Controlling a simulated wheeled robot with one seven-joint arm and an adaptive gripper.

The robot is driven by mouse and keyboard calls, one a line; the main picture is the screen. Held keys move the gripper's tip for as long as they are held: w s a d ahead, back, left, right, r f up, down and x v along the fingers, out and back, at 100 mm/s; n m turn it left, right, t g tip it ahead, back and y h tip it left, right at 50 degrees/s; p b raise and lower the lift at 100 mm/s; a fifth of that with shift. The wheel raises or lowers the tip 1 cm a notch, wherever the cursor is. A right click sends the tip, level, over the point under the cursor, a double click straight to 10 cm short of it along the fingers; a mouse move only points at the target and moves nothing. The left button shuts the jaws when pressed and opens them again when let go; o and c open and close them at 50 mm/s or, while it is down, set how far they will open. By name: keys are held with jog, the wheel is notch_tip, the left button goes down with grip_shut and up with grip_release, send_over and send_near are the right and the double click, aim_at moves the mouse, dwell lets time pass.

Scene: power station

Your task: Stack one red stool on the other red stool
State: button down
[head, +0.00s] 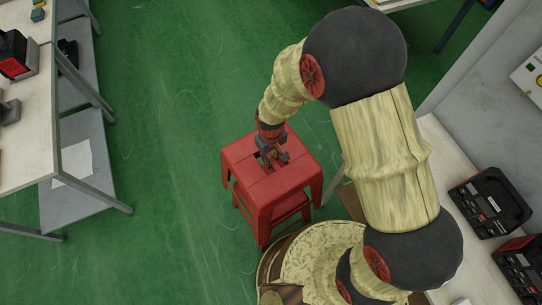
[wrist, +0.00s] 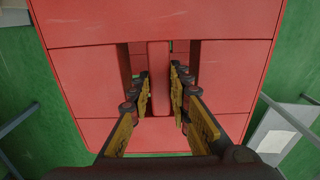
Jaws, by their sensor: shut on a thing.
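A red stool (head: 290,182) stands upright in the head view, in front of my base. Its square seat has two slots with a narrow bar between them. My gripper (head: 272,160) points down at the middle of this seat. In the wrist view my gripper (wrist: 159,90) has its yellow-padded fingers in the slots, one on each side of the red bar (wrist: 158,62), shut on it. The red seat (wrist: 150,22) fills most of that view. Red parts show lower between the legs; I cannot tell whether they are rungs or a second stool. No separate second stool is visible.
A workbench (head: 25,150) with a lower shelf stands at the left. Another bench with black-and-red devices (head: 490,203) is at the right, close to my arm. Green floor (head: 170,110) is open between the left bench and the stool.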

jog(key=shift+f+b, duration=9.2)
jog(key=shift+f, duration=5.55)
jog(key=c, duration=1.6)
grip_release()
jog(key=shift+s+f, duration=0.1)
notch_tip(320, 180, up, 12)
jog(key=shift+r, duration=0.1)
